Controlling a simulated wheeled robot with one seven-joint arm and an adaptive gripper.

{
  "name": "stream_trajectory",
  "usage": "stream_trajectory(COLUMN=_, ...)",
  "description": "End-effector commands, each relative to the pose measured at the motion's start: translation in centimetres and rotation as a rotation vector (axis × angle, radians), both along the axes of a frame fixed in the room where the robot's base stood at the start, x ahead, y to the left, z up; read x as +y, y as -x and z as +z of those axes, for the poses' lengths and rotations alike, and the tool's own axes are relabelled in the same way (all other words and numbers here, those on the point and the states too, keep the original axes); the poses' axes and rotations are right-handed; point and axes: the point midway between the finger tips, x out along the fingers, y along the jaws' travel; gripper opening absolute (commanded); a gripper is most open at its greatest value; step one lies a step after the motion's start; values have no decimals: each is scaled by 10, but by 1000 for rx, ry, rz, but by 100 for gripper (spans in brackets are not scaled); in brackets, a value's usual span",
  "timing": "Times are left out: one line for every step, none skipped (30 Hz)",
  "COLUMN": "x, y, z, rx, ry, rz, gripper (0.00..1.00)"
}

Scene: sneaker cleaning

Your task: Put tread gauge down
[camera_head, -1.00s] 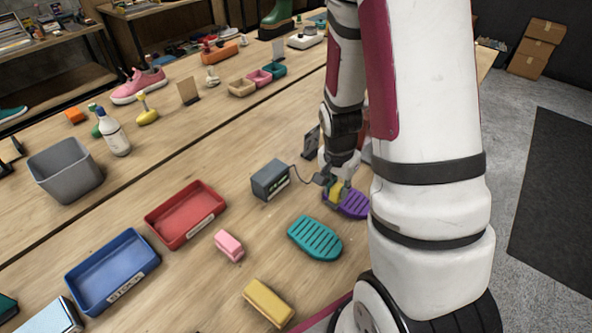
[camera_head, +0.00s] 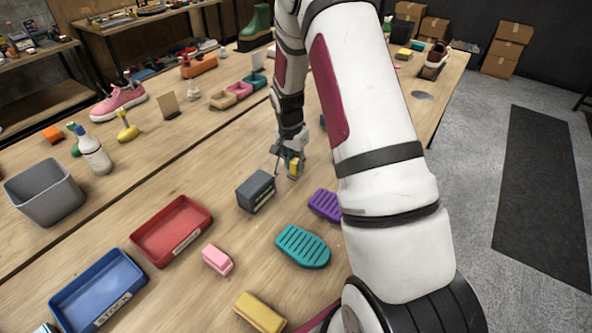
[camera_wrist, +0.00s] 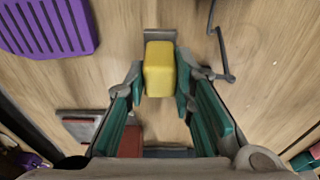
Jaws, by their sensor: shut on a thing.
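My gripper (camera_head: 291,158) is shut on the tread gauge (camera_head: 293,168), a small yellow block with a grey piece at its end. In the wrist view the yellow body of the gauge (camera_wrist: 160,70) sits between the two green-padded fingers (camera_wrist: 160,88). The gauge is over bare wooden table, beyond the dark grey box. Whether it touches the tabletop is not clear.
A dark grey box (camera_head: 256,191) with a thin cable stands close to my gripper. A purple ribbed pad (camera_head: 325,205) and a teal ribbed pad (camera_head: 302,246) lie nearer. Red (camera_head: 172,231) and blue (camera_head: 98,291) trays are at left. Bare table lies left of my gripper.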

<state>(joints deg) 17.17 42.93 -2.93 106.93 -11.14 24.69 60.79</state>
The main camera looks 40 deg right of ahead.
Motion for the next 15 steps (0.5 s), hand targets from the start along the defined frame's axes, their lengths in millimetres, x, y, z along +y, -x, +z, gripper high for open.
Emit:
stream_trajectory(x=1, y=5, z=-10, rx=9, ry=-3, rz=-1, gripper=1)
stream_trajectory(x=1, y=5, z=-14, rx=9, ry=-3, rz=-1, gripper=1)
stream_trajectory(x=1, y=5, z=-19, rx=8, ry=-4, rz=0, gripper=1)
stream_trajectory(x=1, y=5, z=-23, rx=7, ry=-3, rz=0, gripper=1)
stream_trajectory(x=1, y=5, z=-26, rx=8, ry=-2, rz=0, gripper=1)
stream_trajectory(x=1, y=5, z=-29, rx=7, ry=-3, rz=-1, gripper=1)
stream_trajectory(x=1, y=4, z=-31, rx=6, ry=-3, rz=-1, gripper=1)
stream_trajectory(x=1, y=4, z=-33, rx=6, ry=-2, rz=-1, gripper=1)
stream_trajectory(x=1, y=3, z=-34, rx=5, ry=-2, rz=-1, gripper=1)
stream_trajectory(x=1, y=3, z=-34, rx=5, ry=-2, rz=-1, gripper=1)
stream_trajectory(x=1, y=3, z=-34, rx=4, ry=-2, rz=0, gripper=1)
stream_trajectory(x=1, y=3, z=-34, rx=4, ry=-2, rz=0, gripper=1)
stream_trajectory(x=1, y=3, z=-34, rx=4, ry=-2, rz=0, gripper=1)
stream_trajectory(x=1, y=3, z=-34, rx=4, ry=-2, rz=0, gripper=1)
stream_trajectory(x=1, y=3, z=-34, rx=5, ry=-1, rz=-1, gripper=1)
